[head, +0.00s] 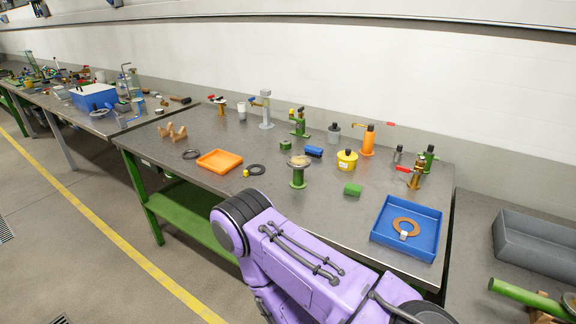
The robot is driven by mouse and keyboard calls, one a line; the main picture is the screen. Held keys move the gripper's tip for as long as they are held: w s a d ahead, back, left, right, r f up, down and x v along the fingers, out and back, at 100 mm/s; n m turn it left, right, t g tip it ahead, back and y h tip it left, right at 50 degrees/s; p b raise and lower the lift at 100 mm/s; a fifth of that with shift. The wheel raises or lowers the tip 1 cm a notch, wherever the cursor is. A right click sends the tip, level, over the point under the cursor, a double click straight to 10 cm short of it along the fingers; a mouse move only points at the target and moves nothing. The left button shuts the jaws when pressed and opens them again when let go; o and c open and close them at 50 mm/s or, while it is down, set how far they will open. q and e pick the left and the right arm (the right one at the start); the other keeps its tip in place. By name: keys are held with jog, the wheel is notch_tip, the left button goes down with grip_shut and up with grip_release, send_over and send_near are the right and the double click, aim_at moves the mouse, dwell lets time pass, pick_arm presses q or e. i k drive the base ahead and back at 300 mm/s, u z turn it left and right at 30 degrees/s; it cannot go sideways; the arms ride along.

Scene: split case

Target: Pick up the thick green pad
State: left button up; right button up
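A green block (353,189) lies on the dark grey table, right of centre and left of the blue tray. It looks like a short thick pad with a flat top. A smaller, darker green piece (285,145) lies farther back, left of the blue block; I cannot tell its exact shape. A purple arm of mine crosses the bottom of the view in front of the table. Neither of my grippers shows in this view. Nothing covers the green block.
A blue tray (379,238) with a brown ring stands at the right front. A yellow pot (347,160), an orange bottle (367,142) and a red-handled valve (416,172) stand behind. An orange tray (219,153) lies left.

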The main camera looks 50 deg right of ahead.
aim_at(350, 188)
jog(key=u, duration=0.15)
jog(key=i, duration=1.55)
jog(key=z, duration=2.85)
